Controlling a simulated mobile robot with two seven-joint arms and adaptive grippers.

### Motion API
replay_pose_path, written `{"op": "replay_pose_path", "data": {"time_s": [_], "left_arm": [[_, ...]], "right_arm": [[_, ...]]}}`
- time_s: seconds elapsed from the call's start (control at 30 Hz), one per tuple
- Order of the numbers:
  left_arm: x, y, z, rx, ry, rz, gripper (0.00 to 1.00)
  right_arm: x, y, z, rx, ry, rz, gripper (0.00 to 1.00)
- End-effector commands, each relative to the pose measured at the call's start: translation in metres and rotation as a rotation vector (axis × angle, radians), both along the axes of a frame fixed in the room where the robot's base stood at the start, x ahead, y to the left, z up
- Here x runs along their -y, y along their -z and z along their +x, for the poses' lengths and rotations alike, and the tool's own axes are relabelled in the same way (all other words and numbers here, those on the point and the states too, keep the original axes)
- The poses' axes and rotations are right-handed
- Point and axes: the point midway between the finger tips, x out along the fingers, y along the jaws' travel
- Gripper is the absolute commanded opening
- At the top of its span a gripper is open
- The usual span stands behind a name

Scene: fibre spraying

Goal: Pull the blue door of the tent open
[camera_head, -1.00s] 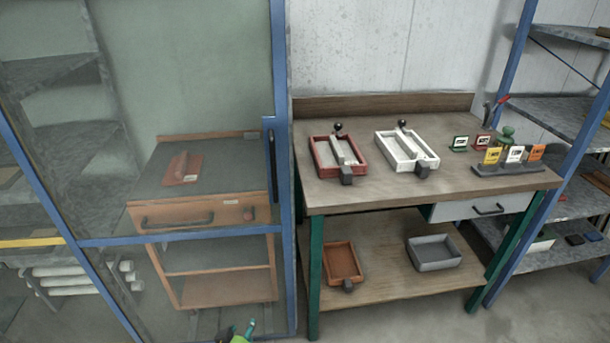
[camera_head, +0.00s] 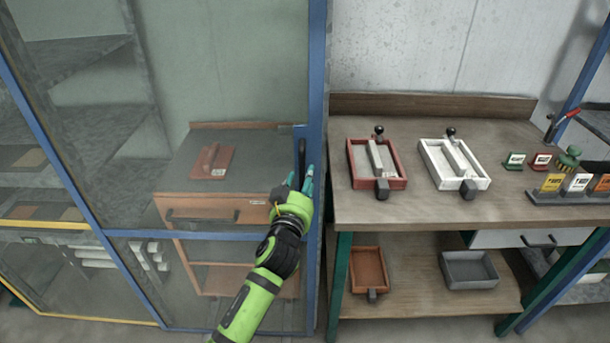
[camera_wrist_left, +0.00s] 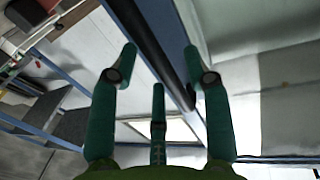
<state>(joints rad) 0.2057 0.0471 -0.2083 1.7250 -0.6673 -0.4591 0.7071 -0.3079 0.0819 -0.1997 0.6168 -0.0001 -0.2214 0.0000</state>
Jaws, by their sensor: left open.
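The blue-framed tent door (camera_head: 317,80) with see-through panels stands in the left half of the head view and looks shut. Its dark vertical handle (camera_head: 301,160) sits on the right edge of the frame. My left gripper (camera_head: 301,180) is raised at the lower end of the handle. In the left wrist view its teal fingers (camera_wrist_left: 160,65) are spread, with the dark handle bar (camera_wrist_left: 150,45) running between them. I cannot tell whether the fingers touch the bar. My right gripper is not in view.
A wooden workbench (camera_head: 430,210) stands just right of the door, with a red tray (camera_head: 400,165) and a white tray (camera_head: 430,165) on top. Behind the door panel is a wooden cart (camera_head: 185,210). Blue-framed shelves stand at the far right.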

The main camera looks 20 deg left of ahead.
Motion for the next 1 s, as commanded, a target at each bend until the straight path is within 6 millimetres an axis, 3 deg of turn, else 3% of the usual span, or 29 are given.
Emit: {"op": "replay_pose_path", "data": {"time_s": [0.13, 0.43, 0.47, 0.57, 0.6, 0.87, 1.0], "left_arm": [[-0.001, 0.0, 0.011, -0.001, -0.001, 0.0, 0.49], [-0.001, 0.0, 0.013, -0.001, 0.0, 0.0, 0.49], [-0.001, 0.0, 0.013, -0.001, 0.0, 0.0, 0.45], [-0.001, 0.001, 0.013, -0.001, 0.0, 0.0, 0.05], [-0.001, 0.001, 0.013, -0.001, 0.0, 0.0, 0.0], [-0.004, 0.0, 0.013, -0.001, -0.001, 0.0, 0.0], [-0.018, -0.001, 0.011, -0.001, -0.004, 0.004, 0.0]], "right_arm": [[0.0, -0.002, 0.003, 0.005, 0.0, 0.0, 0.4], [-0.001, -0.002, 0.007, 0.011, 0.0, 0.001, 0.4], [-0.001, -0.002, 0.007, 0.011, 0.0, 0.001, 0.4], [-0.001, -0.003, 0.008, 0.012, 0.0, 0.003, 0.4], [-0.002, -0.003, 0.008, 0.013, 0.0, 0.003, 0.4], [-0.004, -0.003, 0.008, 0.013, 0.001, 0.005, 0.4], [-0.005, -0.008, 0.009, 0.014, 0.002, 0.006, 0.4]]}}
